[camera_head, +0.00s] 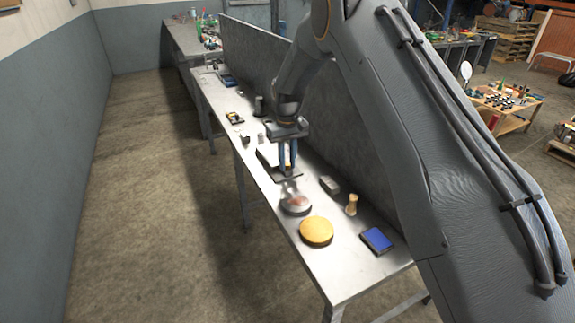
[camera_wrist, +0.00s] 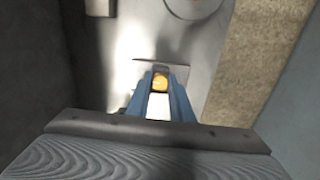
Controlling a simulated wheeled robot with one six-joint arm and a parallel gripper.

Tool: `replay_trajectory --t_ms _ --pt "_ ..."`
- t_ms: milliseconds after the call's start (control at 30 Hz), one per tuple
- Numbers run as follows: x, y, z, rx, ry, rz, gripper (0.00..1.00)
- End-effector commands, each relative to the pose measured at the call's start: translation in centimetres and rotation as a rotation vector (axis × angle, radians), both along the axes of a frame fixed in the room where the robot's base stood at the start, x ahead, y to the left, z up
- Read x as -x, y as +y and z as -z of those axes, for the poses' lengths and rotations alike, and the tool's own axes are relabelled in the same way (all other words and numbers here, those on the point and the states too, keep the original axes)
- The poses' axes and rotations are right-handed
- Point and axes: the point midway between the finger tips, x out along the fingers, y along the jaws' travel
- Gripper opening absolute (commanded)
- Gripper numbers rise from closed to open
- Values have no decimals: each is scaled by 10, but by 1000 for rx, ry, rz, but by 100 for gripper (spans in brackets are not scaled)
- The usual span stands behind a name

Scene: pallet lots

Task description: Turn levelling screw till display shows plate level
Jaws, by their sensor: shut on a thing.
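My gripper (camera_head: 287,172) points down over the middle of the long metal bench. Its blue fingers are shut on a small orange-yellow, brass-like knob, the levelling screw (camera_wrist: 160,83), seen between the fingertips in the wrist view. A flat grey plate (camera_wrist: 178,70) lies around the fingertips there. In the head view, the fingers hide the screw, and a dark flat plate (camera_head: 288,180) shows at their foot. A blue-faced flat device (camera_head: 376,240) lies at the bench's near right; I cannot tell whether it is the display, and no reading is legible.
On the bench (camera_head: 345,285), a round yellow disc (camera_head: 316,231), a reddish-topped round dish (camera_head: 296,204), a wooden peg-like piece (camera_head: 352,204) and a grey block (camera_head: 329,184) stand near. Small items lie farther back. A grey panel (camera_head: 245,60) runs along its right edge.

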Motion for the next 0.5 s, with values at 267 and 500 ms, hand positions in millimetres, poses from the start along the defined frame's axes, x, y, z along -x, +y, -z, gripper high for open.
replay_trajectory --t_ms 267,500 --pt "-1 -1 1 1 -1 -261 0" --pt "-1 -1 1 1 -1 -463 0"
